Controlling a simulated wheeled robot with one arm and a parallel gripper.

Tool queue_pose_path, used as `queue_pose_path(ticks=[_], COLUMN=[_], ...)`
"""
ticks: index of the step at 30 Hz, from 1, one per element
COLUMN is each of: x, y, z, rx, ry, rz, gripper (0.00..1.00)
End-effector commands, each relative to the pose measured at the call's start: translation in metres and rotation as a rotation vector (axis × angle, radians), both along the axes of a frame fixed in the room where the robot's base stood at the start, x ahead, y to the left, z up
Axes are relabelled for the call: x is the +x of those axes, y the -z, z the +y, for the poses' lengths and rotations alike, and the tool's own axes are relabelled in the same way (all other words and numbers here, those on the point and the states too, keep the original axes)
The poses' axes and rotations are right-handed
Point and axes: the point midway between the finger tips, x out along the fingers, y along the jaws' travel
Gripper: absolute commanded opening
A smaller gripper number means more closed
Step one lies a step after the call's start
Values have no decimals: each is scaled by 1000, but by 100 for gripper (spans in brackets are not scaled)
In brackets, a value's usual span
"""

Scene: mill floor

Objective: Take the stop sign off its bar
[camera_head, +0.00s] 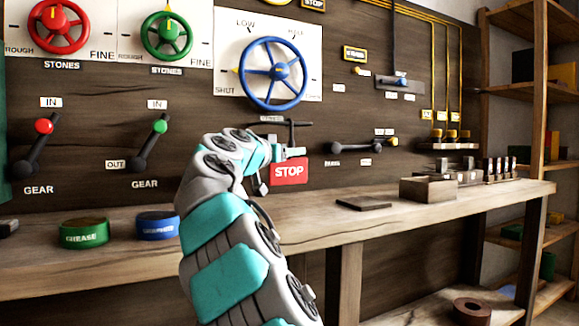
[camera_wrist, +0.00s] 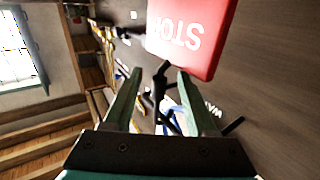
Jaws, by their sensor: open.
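The red stop sign (camera_head: 289,171) with white lettering hangs below a dark bar (camera_head: 291,135) on the wooden wall panel, under the blue wheel. In the wrist view the sign (camera_wrist: 195,38) shows at the top, its lettering upside down, just beyond my fingertips and to the right. My gripper (camera_wrist: 158,80) is open, with its two fingers apart and a dark rod showing between them. In the head view my gripper (camera_head: 288,153) is at the top part of the sign, partly hidden by my arm. I cannot tell whether a finger touches the sign.
A wooden bench (camera_head: 350,222) runs below the panel. On it are a green grease tin (camera_head: 84,233), a blue tin (camera_head: 157,226), a dark flat plate (camera_head: 363,204) and a wooden box (camera_head: 428,189). The blue wheel (camera_head: 273,74) and a dark lever (camera_head: 358,147) are close to the sign.

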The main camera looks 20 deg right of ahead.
Motion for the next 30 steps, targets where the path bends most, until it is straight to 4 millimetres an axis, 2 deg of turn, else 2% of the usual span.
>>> queue_pose_path(ticks=[12,20,30], x=[25,25,25], y=[1,0,0], z=[-36,-37,-37], rx=[2,0,0], ry=[1,1,1], rz=[1,0,0], gripper=[57,57,19])
